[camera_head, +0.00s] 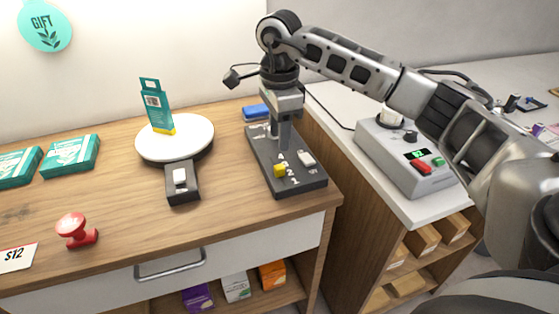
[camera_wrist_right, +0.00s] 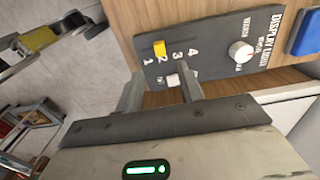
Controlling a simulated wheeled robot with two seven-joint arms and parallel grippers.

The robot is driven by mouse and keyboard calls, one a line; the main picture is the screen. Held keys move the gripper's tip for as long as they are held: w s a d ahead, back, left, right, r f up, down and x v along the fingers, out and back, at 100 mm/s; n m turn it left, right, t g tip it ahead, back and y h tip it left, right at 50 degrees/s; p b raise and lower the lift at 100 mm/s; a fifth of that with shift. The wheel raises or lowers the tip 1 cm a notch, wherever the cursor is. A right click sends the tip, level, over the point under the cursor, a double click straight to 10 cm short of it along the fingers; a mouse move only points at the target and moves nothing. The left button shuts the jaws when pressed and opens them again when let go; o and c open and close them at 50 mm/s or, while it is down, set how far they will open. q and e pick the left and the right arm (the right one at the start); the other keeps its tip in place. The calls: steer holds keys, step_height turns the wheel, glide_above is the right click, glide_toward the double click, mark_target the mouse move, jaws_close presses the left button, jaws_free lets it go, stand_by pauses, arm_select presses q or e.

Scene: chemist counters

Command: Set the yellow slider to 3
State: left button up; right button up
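The yellow slider (camera_head: 280,169) is a small knob on a dark control panel (camera_head: 309,181) near the counter's right end. It also shows in the right wrist view (camera_wrist_right: 160,48), where it appears beside the number 2 of the printed scale 1 to 4. A white slider (camera_head: 306,158) sits next to the scale on its other side. My right gripper (camera_head: 284,145) points down over the panel, just behind the yellow slider. In the right wrist view my right gripper (camera_wrist_right: 158,76) has its fingers apart, with nothing held between them. My left gripper is not in view.
The panel also has a round knob (camera_wrist_right: 241,52). A blue item (camera_head: 256,112) lies behind it. Left of it are a white round plate (camera_head: 196,149) with a teal box and a small switch box (camera_head: 182,190). A device (camera_head: 405,165) stands on the right counter.

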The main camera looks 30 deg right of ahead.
mark_target(279, 166)
step_height(279, 166, down, 9)
steer(key=shift+r+p, duration=0.15)
steer(key=shift+p, duration=0.3)
jaws_close()
